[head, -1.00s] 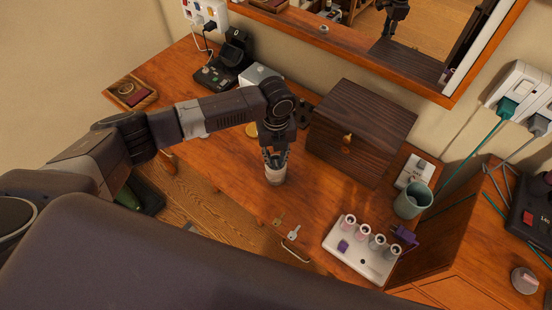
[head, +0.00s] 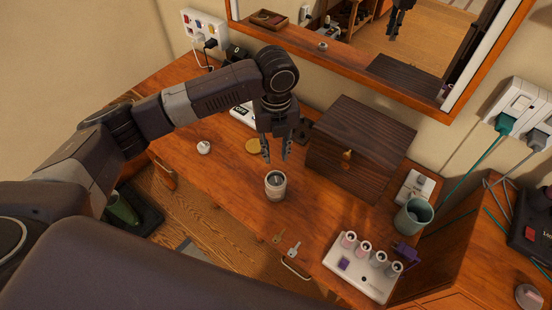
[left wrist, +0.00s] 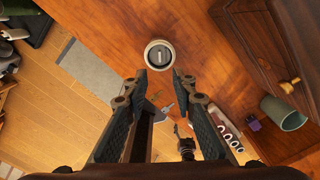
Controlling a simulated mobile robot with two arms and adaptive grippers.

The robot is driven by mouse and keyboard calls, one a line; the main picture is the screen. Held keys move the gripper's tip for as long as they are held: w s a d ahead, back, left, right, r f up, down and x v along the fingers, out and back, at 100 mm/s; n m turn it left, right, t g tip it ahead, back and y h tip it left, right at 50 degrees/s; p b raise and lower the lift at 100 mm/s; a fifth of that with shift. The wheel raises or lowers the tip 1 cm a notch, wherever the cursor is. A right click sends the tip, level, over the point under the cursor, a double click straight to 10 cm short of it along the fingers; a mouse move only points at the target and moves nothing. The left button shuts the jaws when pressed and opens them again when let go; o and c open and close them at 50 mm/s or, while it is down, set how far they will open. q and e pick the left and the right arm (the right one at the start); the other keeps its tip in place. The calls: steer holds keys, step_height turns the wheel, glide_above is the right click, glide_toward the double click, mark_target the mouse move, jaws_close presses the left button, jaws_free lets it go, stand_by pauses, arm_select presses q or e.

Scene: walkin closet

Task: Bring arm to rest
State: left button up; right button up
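My left gripper (head: 277,150) is open and empty above the wooden dresser top (head: 225,165). It hangs above and behind a small white cup (head: 275,186), apart from it. The cup stands upright near the dresser's front edge with something grey inside. In the left wrist view the gripper's two fingers (left wrist: 159,85) are spread, and the cup (left wrist: 160,56) shows just beyond the fingertips. My right gripper is not seen directly.
A dark wooden box (head: 360,145) stands right of my left gripper. A white tray with several small rolls (head: 362,266), a green cup (head: 413,216) and keys (head: 293,249) are nearby. A mirror (head: 400,45) hangs behind.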

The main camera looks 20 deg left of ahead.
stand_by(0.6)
arm_select(q)
steer(key=s+d+f+n+t+h, duration=0.1)
steer(key=s+d+f+n+h, duration=0.15)
steer(key=s+d+n, duration=0.3)
steer(key=s+d+f+n+t+h, duration=0.1)
steer(key=s+d+f+n, duration=0.3)
steer(key=s+d+n, duration=0.15)
steer(key=s+a+f+n+t+y, duration=0.1)
steer(key=s+a+f+n+y, duration=0.2)
steer(key=s+a+n, duration=1.2)
step_height(320, 180, down, 28)
steer(key=a+n+b, duration=0.2)
steer(key=b, duration=0.1)
steer(key=s+a+f+g+b, duration=0.2)
steer(key=s+f, duration=1.5)
steer(key=f, duration=0.1)
steer(key=shift+a+f, duration=0.3)
steer(key=shift+f, duration=0.05)
